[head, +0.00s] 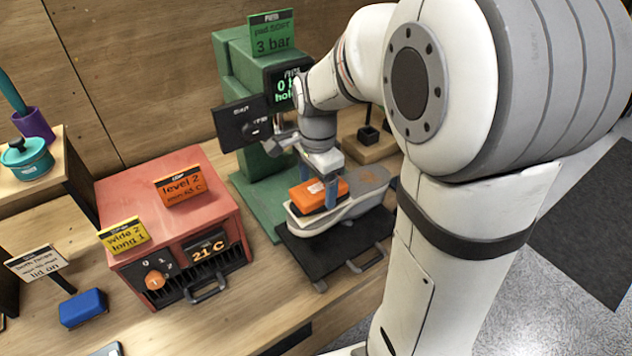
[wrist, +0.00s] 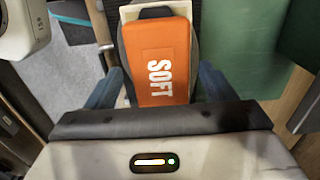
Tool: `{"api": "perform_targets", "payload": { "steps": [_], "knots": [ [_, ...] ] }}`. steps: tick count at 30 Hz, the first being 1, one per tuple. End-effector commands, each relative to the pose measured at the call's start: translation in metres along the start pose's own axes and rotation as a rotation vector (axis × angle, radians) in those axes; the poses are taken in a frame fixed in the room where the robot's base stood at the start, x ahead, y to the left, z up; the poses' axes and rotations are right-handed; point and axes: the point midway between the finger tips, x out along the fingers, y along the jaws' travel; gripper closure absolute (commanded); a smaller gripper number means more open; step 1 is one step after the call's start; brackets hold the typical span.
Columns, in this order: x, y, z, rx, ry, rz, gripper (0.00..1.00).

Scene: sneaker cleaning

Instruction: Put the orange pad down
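The shoe lies on a black tray (head: 320,262) under the green press (head: 237,75). My gripper (head: 319,190) points down over the pad, with one blue finger on each side of it. In the wrist view my gripper (wrist: 160,82) shows a narrow gap between each finger and the pad, so it looks open around it. The underside of the pad is hidden.
A red heater box (head: 165,215) reading 21 C stands left of the tray. A blue block (head: 83,308) lies at the front left. A holder with a square post (head: 370,140) stands behind the shoe. Bare table lies in front of the heater.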

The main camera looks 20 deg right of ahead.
Motion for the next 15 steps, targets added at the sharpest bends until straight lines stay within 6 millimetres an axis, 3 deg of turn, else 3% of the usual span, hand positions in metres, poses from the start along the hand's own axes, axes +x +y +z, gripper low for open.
{"api": "perform_targets", "payload": {
  "steps": [10,15],
  "knots": [
    [-0.007,-0.001,0.0,-0.001,0.001,-0.002,0.22],
    [-0.035,-0.001,0.0,-0.001,0.002,-0.006,0.22]
  ]
}}
